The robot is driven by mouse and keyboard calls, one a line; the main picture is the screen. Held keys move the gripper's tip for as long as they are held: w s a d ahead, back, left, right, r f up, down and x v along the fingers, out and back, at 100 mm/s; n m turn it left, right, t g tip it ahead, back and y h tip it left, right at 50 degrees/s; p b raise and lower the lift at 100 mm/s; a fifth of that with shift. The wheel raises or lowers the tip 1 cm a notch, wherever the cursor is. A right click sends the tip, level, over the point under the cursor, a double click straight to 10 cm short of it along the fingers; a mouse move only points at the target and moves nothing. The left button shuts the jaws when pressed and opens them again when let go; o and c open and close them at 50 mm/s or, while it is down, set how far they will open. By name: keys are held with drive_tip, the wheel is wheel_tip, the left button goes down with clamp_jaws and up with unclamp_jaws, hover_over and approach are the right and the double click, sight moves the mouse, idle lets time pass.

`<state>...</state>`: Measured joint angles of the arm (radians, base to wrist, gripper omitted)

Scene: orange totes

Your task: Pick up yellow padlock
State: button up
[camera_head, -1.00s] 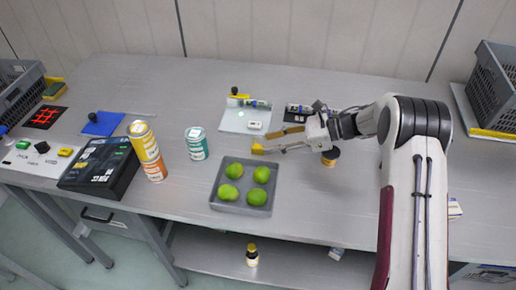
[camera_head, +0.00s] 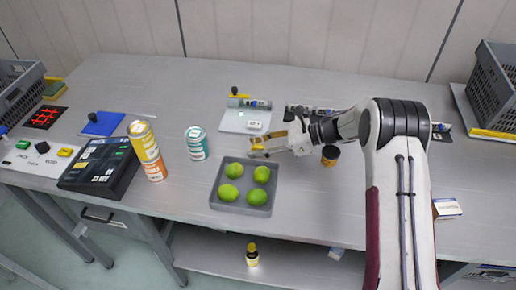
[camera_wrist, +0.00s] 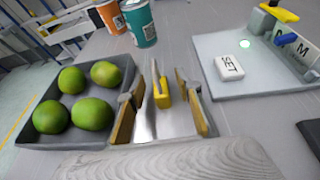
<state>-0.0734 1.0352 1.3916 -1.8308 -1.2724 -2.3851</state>
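The yellow padlock (camera_wrist: 162,93) stands on the grey table between the two fingers of my gripper (camera_wrist: 165,95) in the wrist view. Gaps show between it and the fingers, so my gripper is open around it. In the head view my gripper (camera_head: 258,147) is low over the table, just behind the tray of green fruit. There the fingers mostly hide the padlock, and I cannot clearly separate it from them.
A grey tray (camera_head: 215,194) holding several green fruits is close in front of my gripper. A teal can (camera_head: 197,144) stands to the left. A pale panel (camera_head: 231,122) with a SET button lies behind. A dark jar (camera_head: 330,155) stands to the right.

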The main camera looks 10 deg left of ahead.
drive_tip(key=shift+c, duration=0.4)
clamp_jaws()
drive_tip(key=shift+r, duration=0.15)
drive_tip(key=shift+r, duration=4.9)
